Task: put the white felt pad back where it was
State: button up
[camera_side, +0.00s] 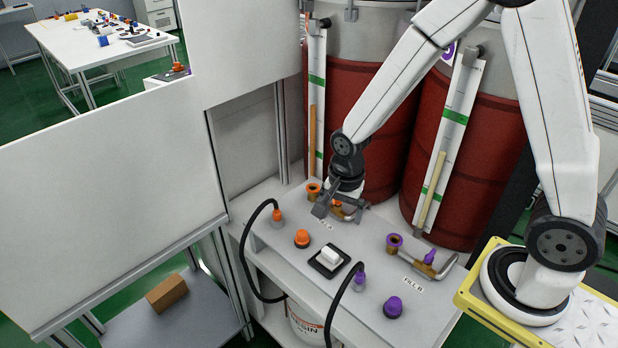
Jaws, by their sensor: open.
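A small white block-like piece (330,256), which looks like the white felt pad, sits in a black square holder (343,268) in the middle of the grey bench top. My gripper (329,212) is open and low over the back of the bench, behind and apart from the white pad. It is beside an orange-ringed brass fitting (313,192) and a pipe with a valve. The gripper partly covers that pipe. I cannot see anything held between the fingers, and the fingertips are small in this view.
An orange cap (302,238) and an orange hose connector (277,216) stand left of the holder. A purple cap (393,307), a purple hose connector (359,279) and a purple-ringed fitting (394,242) stand right. Black hoses arch over the front edge. Red drums (470,165) stand behind.

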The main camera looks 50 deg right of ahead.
jog(key=s+d+r+n+t, duration=0.2)
jog(key=s+r+n, duration=0.4)
jog(key=n, duration=0.8)
jog(key=shift+s+d+r, duration=0.15)
jog(key=shift+s+r, duration=0.15)
jog(key=shift+s, duration=0.15)
